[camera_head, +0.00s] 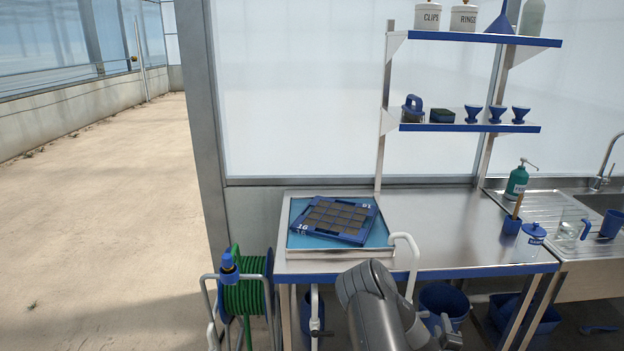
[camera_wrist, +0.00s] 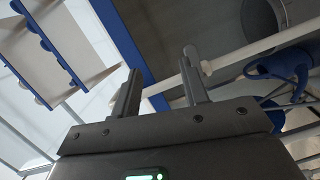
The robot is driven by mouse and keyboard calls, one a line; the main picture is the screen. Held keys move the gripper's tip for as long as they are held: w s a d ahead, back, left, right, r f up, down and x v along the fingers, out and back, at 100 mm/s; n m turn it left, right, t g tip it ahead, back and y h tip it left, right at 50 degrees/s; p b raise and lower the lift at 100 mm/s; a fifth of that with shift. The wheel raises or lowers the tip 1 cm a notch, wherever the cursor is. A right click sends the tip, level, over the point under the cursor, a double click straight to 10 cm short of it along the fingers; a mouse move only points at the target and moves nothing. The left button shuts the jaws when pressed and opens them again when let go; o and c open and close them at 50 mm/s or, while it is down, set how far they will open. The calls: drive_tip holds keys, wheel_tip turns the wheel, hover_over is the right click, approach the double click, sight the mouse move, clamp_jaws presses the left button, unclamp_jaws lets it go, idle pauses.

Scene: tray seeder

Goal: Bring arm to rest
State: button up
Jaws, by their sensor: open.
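My arm (camera_head: 372,300) is folded low in front of the steel bench, at the bottom of the head view. My gripper (camera_wrist: 162,62) shows in the wrist view with its two fingers apart and nothing between them. In the head view the arm's far end is low at the bottom edge, and I cannot make out the fingers there.
The steel bench (camera_head: 450,225) has a blue front edge. A blue seed tray (camera_head: 365,232) lies tilted in a shallow light-blue tray (camera_head: 293,243), beside a white curved pipe (camera_head: 411,243). A green hose reel (camera_head: 245,298) stands left. Open floor (camera_head: 100,220) lies beyond it.

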wheel_tip(320, 180, up, 11)
drive_tip(key=w+a+m+g+h, duration=0.2)
drive_tip(key=a+m+g, duration=0.15)
drive_tip(key=m, duration=0.55)
drive_tip(key=s+a+r+m+g+y, duration=0.1)
drive_tip(key=s+a+r+m+g, duration=0.1)
drive_tip(key=s+a+r, duration=0.3)
drive_tip(key=s+a+r+m+g+y, duration=0.1)
drive_tip(key=a+r+y, duration=0.15)
drive_tip(key=r, duration=0.45)
drive_tip(key=s+a+r+g, duration=0.1)
drive_tip(key=s+a+r, duration=0.3)
drive_tip(key=s, duration=0.5)
drive_tip(key=s+a+r+m+g+y, duration=0.1)
drive_tip(key=s+a+r, duration=0.3)
drive_tip(key=s, duration=0.6)
drive_tip(key=s+a+r+g+y, duration=0.1)
drive_tip(key=s+a+r+g, duration=0.2)
drive_tip(key=s+a, duration=0.3)
drive_tip(key=s+r, duration=0.1)
drive_tip(key=s, duration=0.3)
drive_tip(key=shift+s+r, duration=0.2)
drive_tip(key=shift+r, duration=0.1)
